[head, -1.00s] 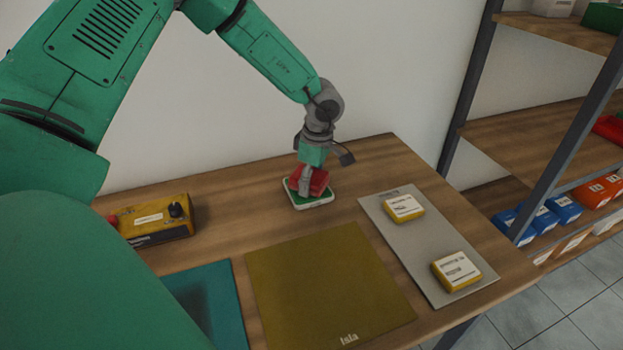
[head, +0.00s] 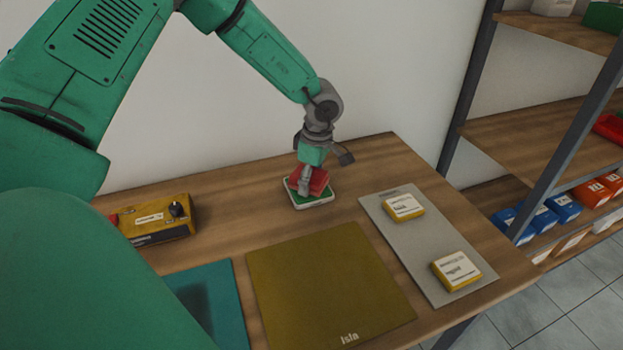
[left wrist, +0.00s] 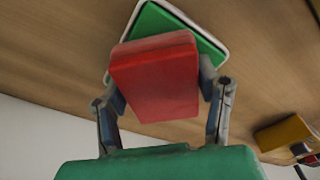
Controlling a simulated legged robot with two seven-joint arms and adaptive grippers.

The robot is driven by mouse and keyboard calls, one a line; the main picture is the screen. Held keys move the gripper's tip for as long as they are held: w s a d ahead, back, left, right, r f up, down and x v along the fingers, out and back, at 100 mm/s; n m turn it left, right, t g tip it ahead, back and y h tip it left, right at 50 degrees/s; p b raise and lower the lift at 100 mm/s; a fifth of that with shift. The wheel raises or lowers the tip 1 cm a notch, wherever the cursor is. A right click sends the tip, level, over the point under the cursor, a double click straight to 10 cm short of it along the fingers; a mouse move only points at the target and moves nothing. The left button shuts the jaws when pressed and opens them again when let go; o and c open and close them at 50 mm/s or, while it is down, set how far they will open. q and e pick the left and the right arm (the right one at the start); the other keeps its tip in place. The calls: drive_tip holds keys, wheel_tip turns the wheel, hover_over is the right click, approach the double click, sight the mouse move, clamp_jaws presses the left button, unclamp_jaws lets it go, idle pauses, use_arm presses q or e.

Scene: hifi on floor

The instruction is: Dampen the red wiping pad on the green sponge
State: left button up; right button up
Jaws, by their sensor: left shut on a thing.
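The red wiping pad (head: 317,181) is a small red block held between the fingers of my left gripper (head: 306,186). In the left wrist view the pad (left wrist: 155,80) fills the space between the two fingers of the gripper (left wrist: 160,95). The green sponge (head: 322,196) lies in a white-rimmed tray (head: 314,205) at the back of the table. The pad is directly over the sponge and appears to rest on it; the exact contact is hidden. In the left wrist view the sponge (left wrist: 157,22) shows beyond the pad. My right gripper is not in view.
A yellow box with a black knob (head: 157,222) stands at the left. An olive mat (head: 328,285), a teal mat (head: 212,300) and a grey board (head: 420,240) with two yellow boxes lie in front. A shelf rack (head: 540,130) stands at the right.

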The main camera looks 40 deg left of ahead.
use_arm(q)
drive_tip(key=shift+a, duration=0.1)
idle(0.3)
drive_tip(key=shift+f+p, duration=0.2)
drive_tip(key=shift+p, duration=0.45)
idle(1.9)
wheel_tip(320, 180, up, 5)
drive_tip(key=p, duration=0.5)
drive_tip(key=shift+r, duration=1.1)
drive_tip(key=shift+f, duration=0.1)
